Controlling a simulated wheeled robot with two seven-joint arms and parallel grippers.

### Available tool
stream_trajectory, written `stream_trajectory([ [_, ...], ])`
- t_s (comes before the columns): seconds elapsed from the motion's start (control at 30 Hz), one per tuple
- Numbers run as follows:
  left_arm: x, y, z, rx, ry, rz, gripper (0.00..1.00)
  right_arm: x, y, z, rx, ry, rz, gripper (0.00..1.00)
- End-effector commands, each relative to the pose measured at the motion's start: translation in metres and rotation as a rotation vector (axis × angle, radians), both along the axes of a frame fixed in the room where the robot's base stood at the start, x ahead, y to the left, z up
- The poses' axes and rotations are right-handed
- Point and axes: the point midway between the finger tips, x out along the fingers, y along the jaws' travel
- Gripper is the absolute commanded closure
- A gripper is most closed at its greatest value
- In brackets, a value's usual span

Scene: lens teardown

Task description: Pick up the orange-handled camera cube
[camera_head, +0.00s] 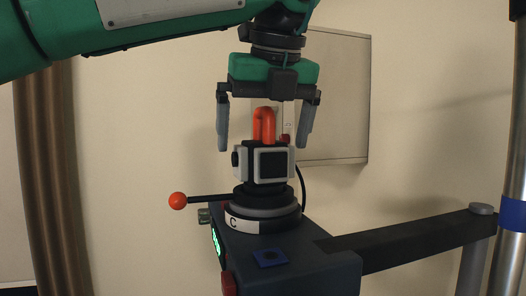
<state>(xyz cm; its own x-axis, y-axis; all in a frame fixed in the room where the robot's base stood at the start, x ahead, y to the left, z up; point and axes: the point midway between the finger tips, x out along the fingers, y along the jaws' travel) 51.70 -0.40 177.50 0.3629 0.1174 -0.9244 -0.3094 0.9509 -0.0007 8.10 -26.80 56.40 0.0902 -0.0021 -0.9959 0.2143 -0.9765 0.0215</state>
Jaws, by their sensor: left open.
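The camera cube (270,164) is a small black and white block with an orange looped handle (264,124) on top. It sits upright on a round black and grey base (266,206) marked with a "C", on top of a dark box. My left gripper (265,139) points straight down above the cube. Its two grey fingers are open, one on each side of the orange handle and apart from it. The finger tips reach about the height of the cube's top. My right gripper does not show.
A lever with an orange ball (178,201) sticks out left from the round base. The dark box (290,262) has green lights and a blue patch. A dark bar (410,239) runs right to a metal post. A pale panel (340,95) is behind the gripper.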

Motion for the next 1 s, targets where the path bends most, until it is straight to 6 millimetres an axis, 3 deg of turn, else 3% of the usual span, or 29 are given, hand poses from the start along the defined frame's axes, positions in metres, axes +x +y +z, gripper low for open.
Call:
stream_trajectory([
  [0.4, 0.0047, 0.0017, -0.0123, -0.001, -0.001, 0.001, 0.00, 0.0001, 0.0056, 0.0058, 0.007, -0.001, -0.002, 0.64],
  [0.73, 0.0046, 0.0017, -0.0121, 0.000, -0.001, 0.001, 0.63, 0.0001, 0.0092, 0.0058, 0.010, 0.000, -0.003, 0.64],
  [1.0, 0.0045, 0.0018, -0.0107, -0.002, -0.003, 0.001, 0.65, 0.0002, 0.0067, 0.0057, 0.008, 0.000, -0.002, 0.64],
])
